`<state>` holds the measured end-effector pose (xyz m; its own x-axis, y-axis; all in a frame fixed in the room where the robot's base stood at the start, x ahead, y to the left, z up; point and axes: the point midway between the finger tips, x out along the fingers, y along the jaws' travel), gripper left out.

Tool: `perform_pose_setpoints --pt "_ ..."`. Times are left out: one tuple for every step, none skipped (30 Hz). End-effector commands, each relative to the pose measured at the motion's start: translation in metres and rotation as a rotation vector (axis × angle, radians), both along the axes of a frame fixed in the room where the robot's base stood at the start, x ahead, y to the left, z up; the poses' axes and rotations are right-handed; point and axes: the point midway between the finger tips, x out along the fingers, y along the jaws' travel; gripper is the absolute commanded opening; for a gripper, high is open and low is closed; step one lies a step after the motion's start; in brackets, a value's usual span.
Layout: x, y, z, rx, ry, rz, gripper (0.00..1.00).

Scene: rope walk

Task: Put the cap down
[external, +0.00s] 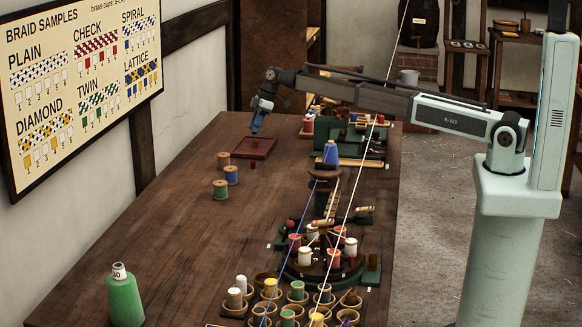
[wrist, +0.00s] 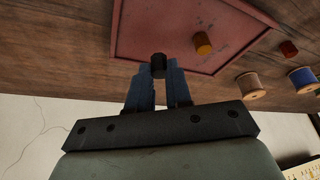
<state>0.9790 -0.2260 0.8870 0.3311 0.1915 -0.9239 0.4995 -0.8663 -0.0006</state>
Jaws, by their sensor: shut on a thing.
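My gripper (wrist: 158,84) has its blue fingers shut on a small dark cap (wrist: 158,66), which shows between the fingertips in the wrist view. In the external view my gripper (external: 255,130) points down above the left part of a shallow dark red tray (external: 266,149); the cap is too small to make out there. The tray also fills the upper middle of the wrist view (wrist: 145,30). A small amber cylinder (wrist: 203,43) is in the tray. The cap appears apart from the tray floor, but its exact height is hard to tell.
A small red-brown piece (wrist: 288,48) lies on the table outside the tray. Several thread spools (external: 221,189) stand nearby. A green bottle-like cone (external: 124,298) stands at the near left. The braiding stand (external: 325,262) and taut cords occupy the table's right side. The left table is largely clear.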

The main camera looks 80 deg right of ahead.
Motion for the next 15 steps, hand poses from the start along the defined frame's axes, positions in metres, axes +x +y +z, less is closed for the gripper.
perform_pose_setpoints --pt "0.000 0.000 -0.005 0.000 0.000 0.000 0.00" --pt "0.000 0.000 -0.008 0.000 0.000 0.000 0.00" --pt "0.000 0.000 -0.013 0.000 0.000 0.000 0.00" --pt "0.000 0.000 -0.017 0.000 0.000 0.000 0.00" --pt "0.000 0.000 -0.021 0.001 0.000 0.000 0.00" --pt "0.000 0.000 -0.026 0.000 0.001 0.000 0.00" --pt "0.000 0.000 -0.029 0.000 0.001 0.000 0.00" --pt "0.000 0.000 -0.031 0.001 0.000 0.000 0.00" --pt "0.000 0.000 -0.033 0.000 0.000 0.000 0.00" --pt "0.000 0.000 -0.033 0.000 0.000 0.000 0.00" --pt "0.000 0.000 -0.033 0.000 -0.001 0.001 0.00" --pt "0.000 0.000 -0.033 0.000 -0.001 0.001 0.00" --pt "0.000 0.000 -0.033 0.000 -0.001 0.001 0.00" --pt "0.000 0.000 -0.033 0.000 -0.001 0.001 0.00" --pt "0.000 0.000 -0.033 0.000 -0.001 0.001 0.00"
